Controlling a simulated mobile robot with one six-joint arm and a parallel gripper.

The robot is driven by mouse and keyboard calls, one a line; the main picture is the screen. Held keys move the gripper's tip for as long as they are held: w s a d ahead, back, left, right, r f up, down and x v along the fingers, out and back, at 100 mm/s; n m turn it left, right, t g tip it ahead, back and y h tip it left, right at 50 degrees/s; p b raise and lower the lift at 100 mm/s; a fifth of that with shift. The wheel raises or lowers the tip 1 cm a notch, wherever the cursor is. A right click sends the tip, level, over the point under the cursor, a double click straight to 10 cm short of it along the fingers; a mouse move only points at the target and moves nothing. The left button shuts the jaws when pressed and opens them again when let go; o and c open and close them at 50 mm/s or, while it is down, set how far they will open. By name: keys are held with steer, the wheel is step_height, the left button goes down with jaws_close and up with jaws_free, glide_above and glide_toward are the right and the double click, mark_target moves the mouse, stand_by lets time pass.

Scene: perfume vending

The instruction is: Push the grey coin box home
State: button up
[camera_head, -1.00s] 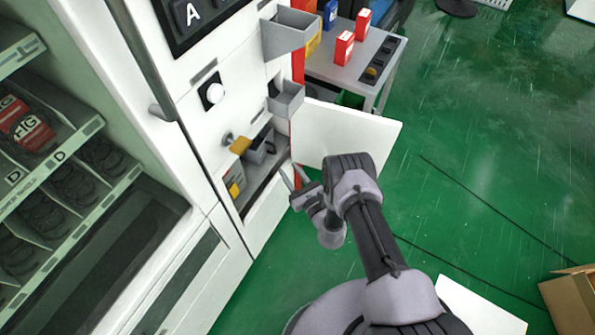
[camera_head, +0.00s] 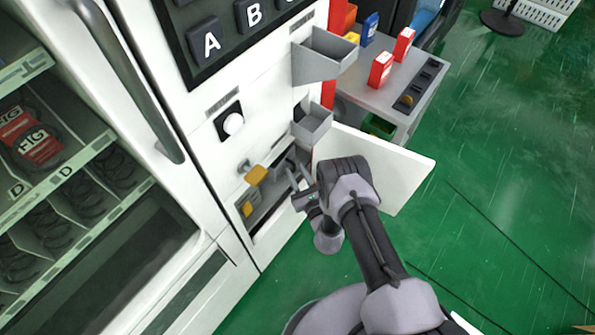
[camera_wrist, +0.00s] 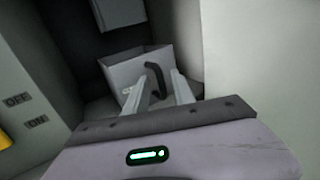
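The grey coin box (camera_wrist: 118,70) with a dark curved handle (camera_wrist: 157,78) sits inside the open lower compartment of the white machine in the wrist view. In the head view, it is mostly hidden behind my gripper (camera_head: 297,172). In the wrist view, my gripper (camera_wrist: 160,88) has its two fingers apart, pointing at the front of the box, one on each side of the handle. I cannot tell whether they touch the box.
The white compartment door (camera_head: 395,168) stands open to the right. A small grey tray (camera_head: 313,124) and a larger one (camera_head: 322,60) stick out above. A yellow-ended knob (camera_head: 256,174) juts out left of my gripper. A grey table (camera_head: 372,92) with small boxes stands behind.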

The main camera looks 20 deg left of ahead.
jaws_close()
stand_by(1.2)
